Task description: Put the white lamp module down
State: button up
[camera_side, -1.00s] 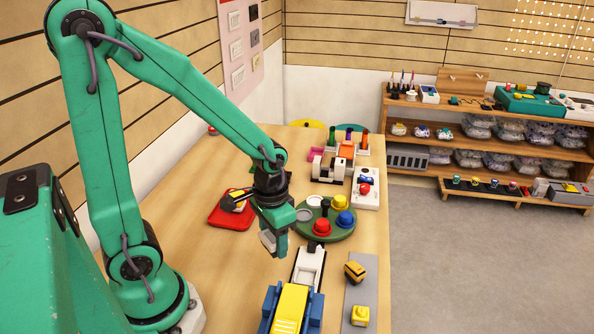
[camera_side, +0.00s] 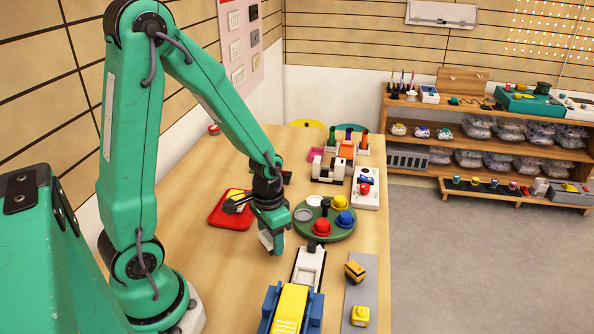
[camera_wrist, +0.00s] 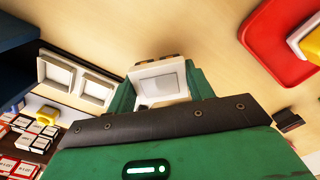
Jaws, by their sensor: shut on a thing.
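My gripper (camera_side: 272,243) hangs over the wooden table, left of the round green tray and behind the white-and-blue truck. It is shut on the white lamp module (camera_side: 265,240), which is mostly hidden by the jaws in the side view. In the wrist view the white lamp module (camera_wrist: 160,84) shows as a pale block with a square face between the two green fingers of my gripper (camera_wrist: 152,92). Whether its underside touches the table is hard to tell.
A red tray (camera_side: 222,221) with a yellow item lies left of my gripper. The green round tray (camera_side: 337,234) holds coloured knobs. The white truck bed (camera_side: 308,262) is close on the right. A grey strip (camera_side: 363,291) carries yellow pieces. Bare wood lies between red tray and truck.

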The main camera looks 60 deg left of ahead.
jog(key=shift+f, duration=1.15)
jog(key=shift+f, duration=0.15)
jog(key=o, duration=1)
jog(key=shift+c, duration=0.2)
jog(key=shift+r, duration=6.2)
jog(key=shift+r, duration=0.1)
